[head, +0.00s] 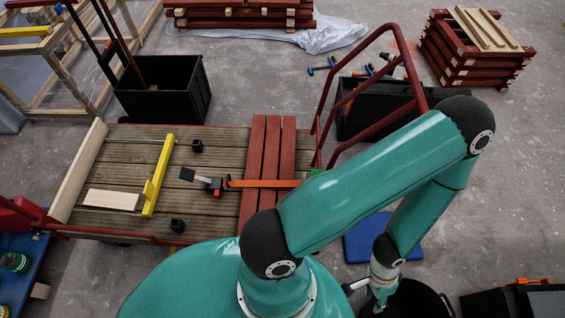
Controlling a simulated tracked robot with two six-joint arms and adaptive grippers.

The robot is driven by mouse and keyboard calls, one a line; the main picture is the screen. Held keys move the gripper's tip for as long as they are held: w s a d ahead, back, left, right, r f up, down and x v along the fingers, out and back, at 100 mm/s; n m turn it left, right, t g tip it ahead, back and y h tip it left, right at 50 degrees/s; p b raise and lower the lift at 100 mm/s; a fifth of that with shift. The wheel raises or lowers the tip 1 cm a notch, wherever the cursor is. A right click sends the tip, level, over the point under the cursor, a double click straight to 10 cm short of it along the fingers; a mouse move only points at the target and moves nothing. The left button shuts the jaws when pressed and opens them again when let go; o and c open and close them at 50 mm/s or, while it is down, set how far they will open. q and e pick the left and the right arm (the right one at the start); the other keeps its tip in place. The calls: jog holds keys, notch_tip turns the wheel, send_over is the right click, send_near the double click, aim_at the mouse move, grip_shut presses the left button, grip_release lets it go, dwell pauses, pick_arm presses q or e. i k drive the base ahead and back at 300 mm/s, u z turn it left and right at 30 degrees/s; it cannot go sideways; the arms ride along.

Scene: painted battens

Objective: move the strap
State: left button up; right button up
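An orange strap (265,183) lies across the dark red battens (259,160) on the slatted wooden deck. Its black and grey end piece with a red part (208,182) rests on the deck left of the battens. The strap's right end runs towards a small green piece (315,172) and my teal arm, which hides what lies beyond. My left arm arches over to the lower right, with its wrist hanging beside the deck. Its gripper (350,288) shows only in part, apart from the strap, and its fingers cannot be made out. My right gripper is not in view.
On the deck lie a yellow bar clamp (158,178), a pale board (112,199) and small black blocks (196,146). A red tubular rail (335,80) rises at the deck's right. A black bin (165,92) stands behind; a blue mat (365,243) lies on the right floor.

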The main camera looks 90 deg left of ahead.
aim_at(282, 184)
jog(key=u, duration=0.1)
jog(key=k, duration=2.45)
jog(key=u, duration=0.6)
jog(key=i, duration=1)
jog(key=z, duration=0.05)
